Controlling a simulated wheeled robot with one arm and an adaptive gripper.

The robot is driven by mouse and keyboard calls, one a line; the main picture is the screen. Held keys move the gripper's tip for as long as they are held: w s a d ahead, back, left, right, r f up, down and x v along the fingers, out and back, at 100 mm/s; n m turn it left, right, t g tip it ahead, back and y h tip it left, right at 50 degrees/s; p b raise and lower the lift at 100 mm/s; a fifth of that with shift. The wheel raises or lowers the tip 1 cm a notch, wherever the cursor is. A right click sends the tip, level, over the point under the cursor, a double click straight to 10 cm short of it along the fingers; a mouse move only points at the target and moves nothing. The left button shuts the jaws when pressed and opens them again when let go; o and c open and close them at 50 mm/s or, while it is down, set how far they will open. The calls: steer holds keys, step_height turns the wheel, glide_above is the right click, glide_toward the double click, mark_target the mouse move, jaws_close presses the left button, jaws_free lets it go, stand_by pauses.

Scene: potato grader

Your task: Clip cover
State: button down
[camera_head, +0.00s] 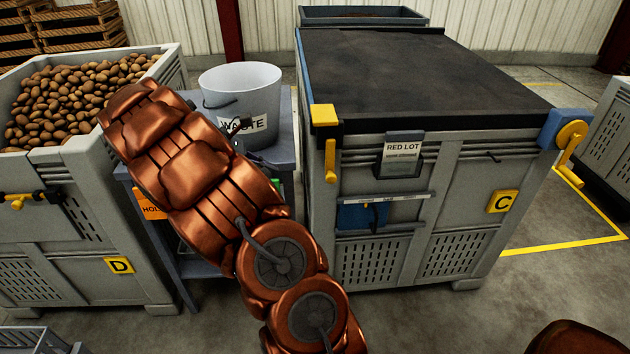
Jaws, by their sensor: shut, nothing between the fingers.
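A black cover (430,70) lies flat over the top of the grey crate C (470,170), with its front edge along the crate's front rim. At the front left corner is a yellow clip block (324,115), with a yellow lever (330,162) hanging down below it. At the front right corner is a blue housing (556,128) with a yellow crank handle (570,150). My copper arm crosses the left half of the view.
A white waste bucket (240,85) stands on a grey-blue stand (284,140) between the crates. Crate D (80,190), full of potatoes, is at the left. The floor (420,320) before crate C is clear.

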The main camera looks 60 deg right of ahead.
mark_target(331, 162)
steer(key=s+d+r+x, duration=0.1)
steer(key=r+x, duration=0.1)
steer(key=x, duration=1)
steer(key=shift+s+d, duration=0.35)
steer(key=shift+d, duration=0.05)
steer(key=shift+s+f, duration=0.15)
